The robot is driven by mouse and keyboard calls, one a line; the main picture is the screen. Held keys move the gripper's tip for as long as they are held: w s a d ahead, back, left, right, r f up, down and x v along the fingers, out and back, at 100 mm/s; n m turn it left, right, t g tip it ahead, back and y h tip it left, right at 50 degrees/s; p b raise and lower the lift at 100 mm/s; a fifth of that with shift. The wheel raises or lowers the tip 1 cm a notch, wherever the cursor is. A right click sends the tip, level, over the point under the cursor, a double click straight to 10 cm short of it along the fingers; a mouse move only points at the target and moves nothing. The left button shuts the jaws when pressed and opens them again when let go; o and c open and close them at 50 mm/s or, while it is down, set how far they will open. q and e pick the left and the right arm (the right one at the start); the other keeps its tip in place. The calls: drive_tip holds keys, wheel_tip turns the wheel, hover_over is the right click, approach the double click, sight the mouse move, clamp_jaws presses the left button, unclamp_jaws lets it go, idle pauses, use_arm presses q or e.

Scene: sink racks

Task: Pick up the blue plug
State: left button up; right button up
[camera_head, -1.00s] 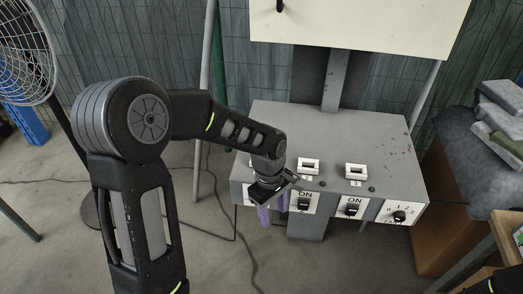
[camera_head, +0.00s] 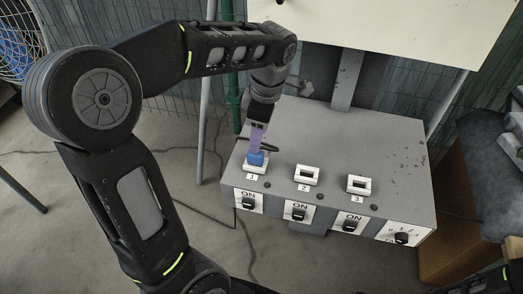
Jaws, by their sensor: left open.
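The blue plug (camera_head: 256,159) sits in the white socket marked 1 (camera_head: 255,169) at the left of the grey panel box's top. My left gripper (camera_head: 257,148) points down right above the plug, its purple fingers at or around the plug's top. It is open; whether the fingers touch the plug I cannot tell. Part of the plug is hidden by the fingers. My right gripper is not in view.
The grey panel box (camera_head: 330,140) also carries empty white sockets marked 2 (camera_head: 307,175) and 3 (camera_head: 358,185). Black switches labelled ON are on its front face, with a dial (camera_head: 401,238) at the right. A cream board (camera_head: 370,30) stands above. A fan (camera_head: 22,42) is at upper left.

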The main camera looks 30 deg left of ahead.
sight(256, 159)
use_arm(q)
drive_tip(key=shift+s, duration=0.2)
drive_tip(key=shift+a+f, duration=0.15)
drive_tip(key=shift+f, duration=1.15)
drive_tip(key=shift+w+a+f+p, duration=0.1)
drive_tip(key=shift+f+p, duration=0.1)
drive_tip(key=shift+f, duration=0.65)
drive_tip(key=shift+s+a+f+p, duration=0.1)
drive_tip(key=shift+a+f+p, duration=0.1)
drive_tip(key=shift+f, duration=0.7)
drive_tip(key=shift+w+a+f+p, duration=0.1)
drive_tip(key=shift+f+p, duration=0.1)
drive_tip(key=shift+f, duration=0.65)
clamp_jaws()
